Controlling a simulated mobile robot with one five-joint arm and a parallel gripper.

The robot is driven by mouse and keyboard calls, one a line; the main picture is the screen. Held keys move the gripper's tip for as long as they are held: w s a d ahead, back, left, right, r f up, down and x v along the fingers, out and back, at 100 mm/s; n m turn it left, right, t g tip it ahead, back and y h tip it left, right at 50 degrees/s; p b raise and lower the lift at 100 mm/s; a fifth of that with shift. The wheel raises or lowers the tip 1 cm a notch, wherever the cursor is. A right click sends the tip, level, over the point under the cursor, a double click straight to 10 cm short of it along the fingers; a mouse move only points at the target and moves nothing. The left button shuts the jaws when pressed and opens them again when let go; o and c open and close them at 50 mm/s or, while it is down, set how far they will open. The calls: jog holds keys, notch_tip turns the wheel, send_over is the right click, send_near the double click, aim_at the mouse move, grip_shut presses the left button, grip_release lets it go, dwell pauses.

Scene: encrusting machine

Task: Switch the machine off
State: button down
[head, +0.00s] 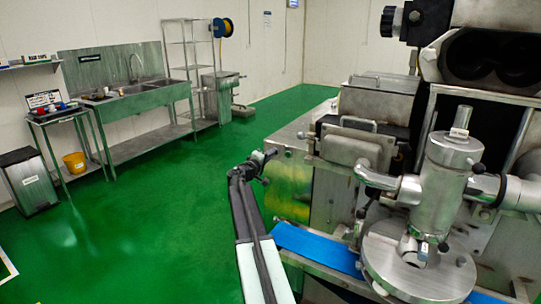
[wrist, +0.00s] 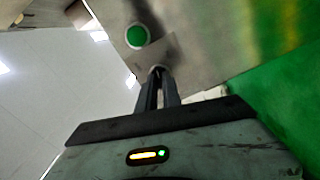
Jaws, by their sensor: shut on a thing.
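The encrusting machine (head: 321,197) is a large steel unit on the right of the head view. My gripper (head: 271,154) is up against its left end in that view. In the wrist view, my gripper (wrist: 157,73) has its two dark fingers close together at a metal panel (wrist: 185,30). They are shut on a small knob-like part, which the fingertips mostly hide. A round green button (wrist: 137,36) is on the panel just beyond the fingertips, apart from them. The knob and button cannot be made out in the head view.
A blue conveyor belt (head: 318,250) runs below the machine's steel nozzle head (head: 447,175). A sink bench (head: 140,100), a small side table (head: 55,115) and a grey bin (head: 29,182) stand along the left wall. The green floor (head: 165,205) between is clear.

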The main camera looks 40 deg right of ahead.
jog(key=n, duration=1)
jog(key=shift+s+f+n, duration=0.1)
jog(key=shift+f+n, duration=0.1)
jog(key=shift+n, duration=0.2)
dwell(0.3)
jog(key=c, duration=1.5)
grip_release()
jog(key=shift+a, duration=0.1)
jog(key=v, duration=0.7)
jog(key=shift+a, duration=0.3)
